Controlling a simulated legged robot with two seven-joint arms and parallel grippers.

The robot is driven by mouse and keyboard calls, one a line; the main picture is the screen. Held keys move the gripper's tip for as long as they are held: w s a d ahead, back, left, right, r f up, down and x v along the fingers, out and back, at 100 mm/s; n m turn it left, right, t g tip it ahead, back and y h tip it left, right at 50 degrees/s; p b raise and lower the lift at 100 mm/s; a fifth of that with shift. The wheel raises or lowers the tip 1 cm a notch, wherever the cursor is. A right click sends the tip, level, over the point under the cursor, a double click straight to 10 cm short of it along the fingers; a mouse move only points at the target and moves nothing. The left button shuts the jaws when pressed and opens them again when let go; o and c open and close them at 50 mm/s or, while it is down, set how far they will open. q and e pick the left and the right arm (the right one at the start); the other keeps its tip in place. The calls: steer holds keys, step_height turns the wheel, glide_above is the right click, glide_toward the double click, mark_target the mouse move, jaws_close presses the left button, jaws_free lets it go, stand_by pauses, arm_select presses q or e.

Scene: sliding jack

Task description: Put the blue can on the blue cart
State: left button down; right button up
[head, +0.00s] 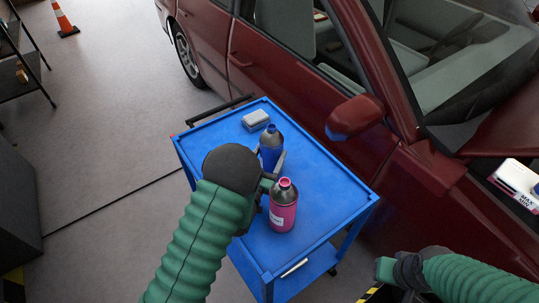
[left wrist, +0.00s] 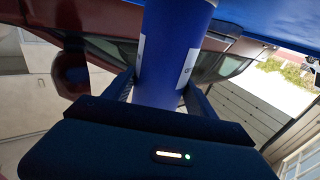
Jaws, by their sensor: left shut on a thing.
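The blue can (head: 271,149) stands upright at the blue cart's (head: 318,173) top, partly hidden behind my left gripper's wrist in the head view. My left gripper (head: 272,172) is shut on it. In the left wrist view the blue can (left wrist: 172,60) fills the space between the two fingers of my left gripper (left wrist: 155,90). The can's base is hidden, so I cannot tell whether it touches the cart top. My right gripper (head: 388,272) is at the lower right, away from the cart top; its fingers are not clear.
A pink bottle (head: 283,209) stands on the cart just in front of the blue can. A grey box (head: 256,120) lies near the cart's far corner. A dark red car (head: 300,75) stands close along the cart's right side. The right part of the cart top is clear.

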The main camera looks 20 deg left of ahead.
arm_select(q)
steer(key=c, duration=0.6)
jaws_free()
steer(key=shift+s, duration=0.1)
steer(key=shift+o, duration=0.2)
steer(key=shift+r, duration=0.1)
steer(key=s+g, duration=0.1)
steer(key=s, duration=0.1)
steer(key=s+a+f+g, duration=0.1)
steer(key=s, duration=0.1)
steer(key=s+f+n+g+y, duration=0.1)
steer(key=s, duration=0.1)
steer(key=shift+s+a+b, duration=0.15)
steer(key=shift+a+b, duration=0.2)
steer(key=s+g, duration=0.1)
steer(key=s+f+g, duration=0.1)
steer(key=s+g, duration=0.1)
steer(key=g, duration=0.1)
steer(key=shift+a+f, duration=0.25)
steer(key=shift+f, duration=0.05)
steer(key=s+r+g, duration=0.1)
steer(key=s+g, duration=0.8)
steer(key=s, duration=0.9)
steer(key=shift+d, duration=0.25)
